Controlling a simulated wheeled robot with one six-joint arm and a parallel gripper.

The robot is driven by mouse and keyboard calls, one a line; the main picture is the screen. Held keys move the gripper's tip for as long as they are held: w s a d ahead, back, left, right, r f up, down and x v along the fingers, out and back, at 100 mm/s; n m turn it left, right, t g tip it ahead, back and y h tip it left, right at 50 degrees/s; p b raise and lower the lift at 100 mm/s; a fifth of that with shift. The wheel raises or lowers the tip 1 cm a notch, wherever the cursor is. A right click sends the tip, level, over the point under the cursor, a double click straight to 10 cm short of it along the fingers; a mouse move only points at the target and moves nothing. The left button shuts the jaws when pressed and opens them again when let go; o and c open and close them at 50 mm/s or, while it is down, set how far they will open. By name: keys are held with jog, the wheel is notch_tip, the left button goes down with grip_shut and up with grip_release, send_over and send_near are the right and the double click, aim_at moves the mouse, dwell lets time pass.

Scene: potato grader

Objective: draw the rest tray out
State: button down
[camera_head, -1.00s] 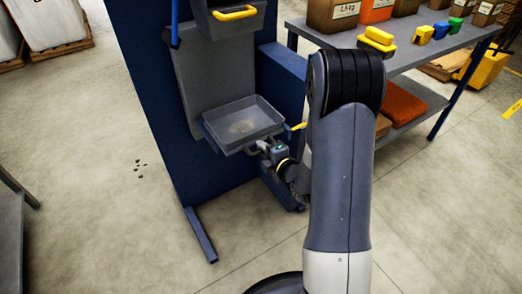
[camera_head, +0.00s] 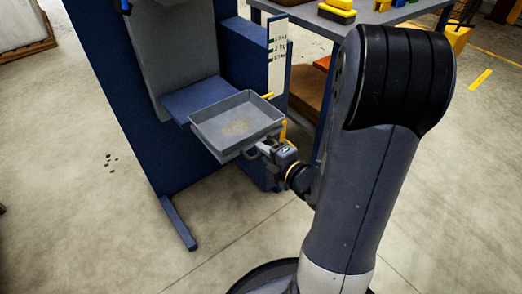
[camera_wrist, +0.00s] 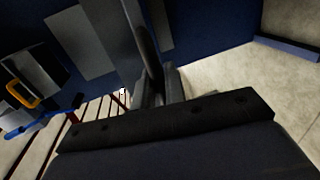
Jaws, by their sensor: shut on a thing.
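The rest tray (camera_head: 236,124) is a shallow grey open tray with a thin brownish patch on its floor. It sticks out forward over the front of a blue shelf (camera_head: 203,97) on the blue grader frame. My gripper (camera_head: 262,149) is at the tray's front right side, shut on its handle (camera_head: 248,153). The fingers are small here and partly hidden by my wrist. In the wrist view, dark gripper parts (camera_wrist: 152,75) reach up toward a grey surface, and the tray itself is hard to make out.
A white marked scale strip (camera_head: 278,55) is right of the tray. A blue foot (camera_head: 178,222) of the frame lies on the floor. The floor in front and left is clear, apart from small dark bits.

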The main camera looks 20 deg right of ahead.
jog(key=shift+s+f, duration=0.15)
jog(key=c, duration=1.5)
grip_release()
jog(key=shift+d, duration=0.1)
jog(key=shift+s, duration=0.1)
jog(key=shift+p+v, duration=1.05)
jog(key=shift+v, duration=4.35)
jog(key=shift+b+x, duration=1.05)
jog(key=shift+x, duration=4.4)
